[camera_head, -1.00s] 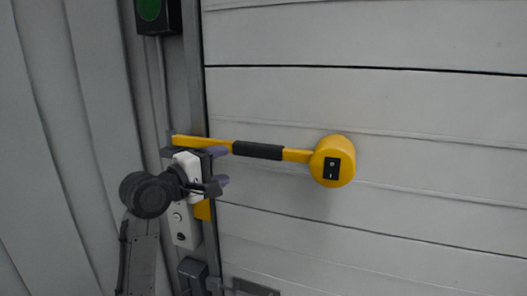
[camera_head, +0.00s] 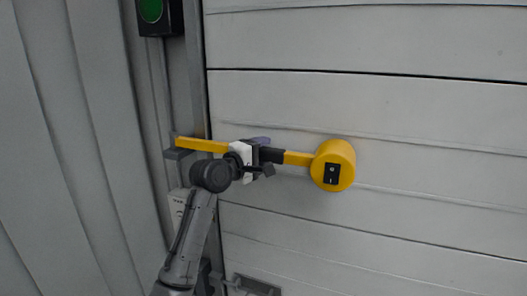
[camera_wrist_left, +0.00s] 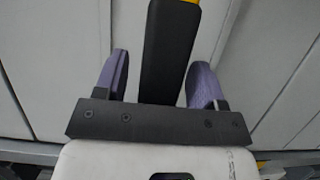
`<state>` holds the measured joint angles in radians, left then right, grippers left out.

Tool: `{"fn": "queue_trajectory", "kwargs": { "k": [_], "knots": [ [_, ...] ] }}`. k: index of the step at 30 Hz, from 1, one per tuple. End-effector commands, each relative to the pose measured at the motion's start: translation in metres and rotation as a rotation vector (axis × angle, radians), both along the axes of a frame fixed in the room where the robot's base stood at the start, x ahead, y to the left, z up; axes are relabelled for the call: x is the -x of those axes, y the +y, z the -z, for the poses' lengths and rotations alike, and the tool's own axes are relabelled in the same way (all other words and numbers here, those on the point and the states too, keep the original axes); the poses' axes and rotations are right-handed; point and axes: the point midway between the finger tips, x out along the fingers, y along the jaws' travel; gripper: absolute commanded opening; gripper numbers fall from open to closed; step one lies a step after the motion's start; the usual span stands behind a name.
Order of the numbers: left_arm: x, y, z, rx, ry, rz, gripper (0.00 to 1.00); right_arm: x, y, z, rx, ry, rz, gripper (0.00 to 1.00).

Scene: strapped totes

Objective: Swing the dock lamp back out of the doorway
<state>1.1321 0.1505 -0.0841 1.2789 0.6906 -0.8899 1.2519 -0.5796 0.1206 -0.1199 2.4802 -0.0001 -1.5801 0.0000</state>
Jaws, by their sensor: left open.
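The dock lamp has a yellow arm (camera_head: 205,145) that reaches right from the door frame across the closed door. Its round yellow head (camera_head: 334,165) carries a black switch and is in front of the door panels. My left gripper (camera_head: 266,156) is at the black grip (camera_head: 274,156) of the lamp arm and hides part of it. In the left wrist view the black grip (camera_wrist_left: 168,50) stands between the two purple fingers of my left gripper (camera_wrist_left: 162,82), with gaps on both sides. The gripper is open. My right gripper is not in view.
The pale panelled door (camera_head: 400,110) fills the right side. A black box with a green light (camera_head: 151,11) is on the frame at top left. A grey control box (camera_head: 178,205) is partly hidden behind my arm. Ribbed wall (camera_head: 60,150) lies at left.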

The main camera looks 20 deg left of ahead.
Motion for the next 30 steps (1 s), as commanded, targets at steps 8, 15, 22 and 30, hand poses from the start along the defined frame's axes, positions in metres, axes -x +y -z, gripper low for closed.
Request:
{"fn": "queue_trajectory", "kwargs": {
  "k": [8, 15, 22, 30],
  "knots": [
    [-0.0051, -0.0025, -0.0001, 0.0, 0.0, 0.0, 0.64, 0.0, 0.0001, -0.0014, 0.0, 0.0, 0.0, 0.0],
    [-0.0049, -0.0024, 0.0, 0.0, 0.0, 0.0, 0.58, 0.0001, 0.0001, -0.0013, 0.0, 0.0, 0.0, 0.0],
    [-0.0049, -0.0022, 0.0001, 0.0, 0.0, 0.0, 0.36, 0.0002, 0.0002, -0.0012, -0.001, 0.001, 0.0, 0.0],
    [-0.0049, -0.0021, 0.0001, 0.001, 0.0, 0.0, 0.1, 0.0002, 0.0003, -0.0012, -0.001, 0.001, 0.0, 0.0]
  ]
}}
